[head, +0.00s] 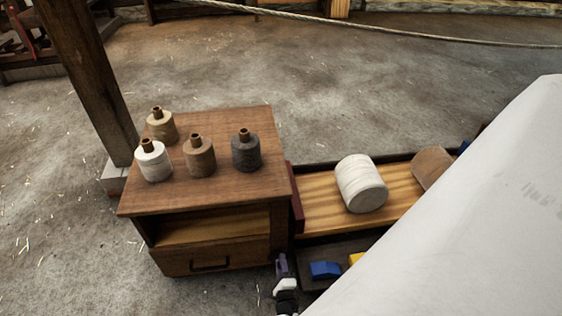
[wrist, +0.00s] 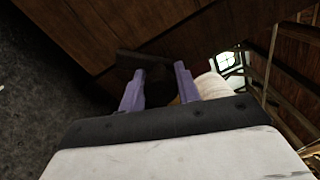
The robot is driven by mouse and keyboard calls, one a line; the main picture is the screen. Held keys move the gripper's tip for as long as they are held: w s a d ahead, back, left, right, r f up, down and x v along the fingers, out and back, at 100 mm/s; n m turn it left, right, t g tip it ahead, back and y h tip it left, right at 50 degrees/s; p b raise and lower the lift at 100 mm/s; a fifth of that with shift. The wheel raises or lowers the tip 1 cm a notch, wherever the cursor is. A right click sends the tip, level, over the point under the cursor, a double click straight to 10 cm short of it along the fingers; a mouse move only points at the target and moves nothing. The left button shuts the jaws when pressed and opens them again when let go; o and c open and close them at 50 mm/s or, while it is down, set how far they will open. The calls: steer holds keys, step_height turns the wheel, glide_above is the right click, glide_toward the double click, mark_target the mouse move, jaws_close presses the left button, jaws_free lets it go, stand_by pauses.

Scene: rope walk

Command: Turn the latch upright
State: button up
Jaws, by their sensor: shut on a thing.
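My gripper (wrist: 159,70) shows in the wrist view with its two purple fingers on either side of a dark bar, which appears to be the latch (wrist: 132,58). The fingers are shut on it. The bar lies roughly across the picture in front of brown wooden boards; its true tilt is hard to tell. In the head view my gripper (head: 282,264) is low, beside the right side of the wooden cabinet (head: 215,200). The latch cannot be made out there.
Several thread spools (head: 200,157) stand on the cabinet top. A large white spool (head: 361,184) lies on a wooden shelf (head: 318,212) to the right. A blue block (head: 325,269) sits below it. A wooden post (head: 88,80) rises behind the cabinet. The floor at left is clear.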

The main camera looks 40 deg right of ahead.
steer(key=shift+d, duration=0.1)
steer(key=o, duration=1)
steer(key=shift+c, duration=0.2)
steer(key=o, duration=0.6)
step_height(320, 180, up, 8)
steer(key=p, duration=0.5)
steer(key=shift+w+p, duration=0.1)
steer(key=shift+p, duration=0.25)
steer(key=shift+c, duration=0.2)
step_height(320, 180, up, 11)
steer(key=p, duration=0.4)
steer(key=shift+f, duration=0.2)
steer(key=c, duration=0.6)
steer(key=shift+o, duration=0.2)
steer(key=shift+r+p, duration=0.35)
steer(key=shift+r, duration=0.4)
